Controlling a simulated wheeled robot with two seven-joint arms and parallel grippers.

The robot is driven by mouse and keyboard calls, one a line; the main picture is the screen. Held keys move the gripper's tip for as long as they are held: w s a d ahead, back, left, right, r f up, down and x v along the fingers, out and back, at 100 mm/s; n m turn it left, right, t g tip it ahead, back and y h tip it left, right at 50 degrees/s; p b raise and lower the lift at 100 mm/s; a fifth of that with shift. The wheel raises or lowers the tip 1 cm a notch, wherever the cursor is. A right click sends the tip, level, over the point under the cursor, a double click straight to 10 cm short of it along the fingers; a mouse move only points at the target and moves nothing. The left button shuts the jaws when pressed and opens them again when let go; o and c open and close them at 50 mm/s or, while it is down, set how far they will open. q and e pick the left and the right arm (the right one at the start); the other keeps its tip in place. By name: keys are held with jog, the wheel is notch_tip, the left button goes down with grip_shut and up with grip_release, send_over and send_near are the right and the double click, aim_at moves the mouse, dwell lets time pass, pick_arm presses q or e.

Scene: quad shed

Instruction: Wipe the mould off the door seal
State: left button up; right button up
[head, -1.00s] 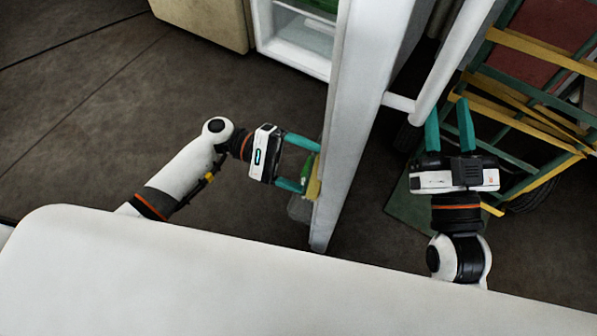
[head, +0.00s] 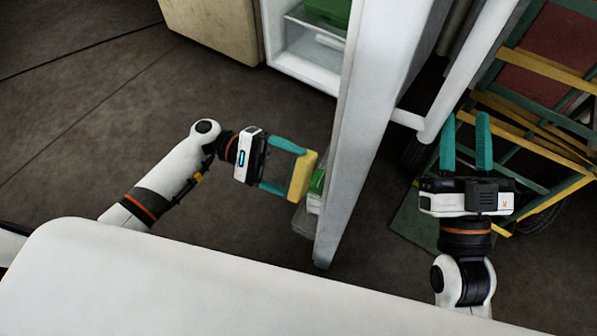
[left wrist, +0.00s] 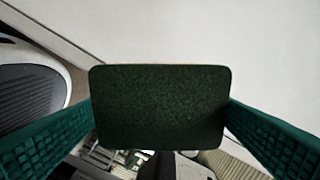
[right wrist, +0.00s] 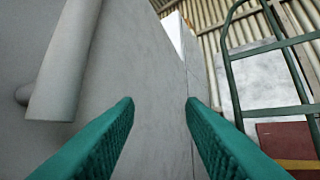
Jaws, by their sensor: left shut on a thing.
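My left gripper (head: 292,170) is shut on a sponge (head: 303,177), yellow in the head view. In the left wrist view the sponge (left wrist: 160,107) shows a dark green face between the teal fingers. The handle also shows in the right wrist view (right wrist: 68,60).
The fridge body (head: 300,72) stands open behind, with a green container (head: 327,12) inside. A small green item (head: 316,188) sits in the door's shelf. A green and yellow hand truck (head: 530,110) stands at the right.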

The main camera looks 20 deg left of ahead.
pick_arm(q)
jog(key=shift+a, duration=0.3)
pick_arm(e)
jog(key=shift+s+r, duration=0.1)
jog(key=shift+r, duration=0.1)
pick_arm(q)
jog(key=shift+w+a, duration=0.15)
jog(key=shift+a, duration=0.6)
jog(key=shift+w+a, duration=0.1)
jog(key=shift+a, duration=0.65)
pick_arm(e)
jog(key=shift+s+r+t, duration=0.5)
jog(key=shift+r+t, duration=0.2)
jog(key=shift+t, duration=0.1)
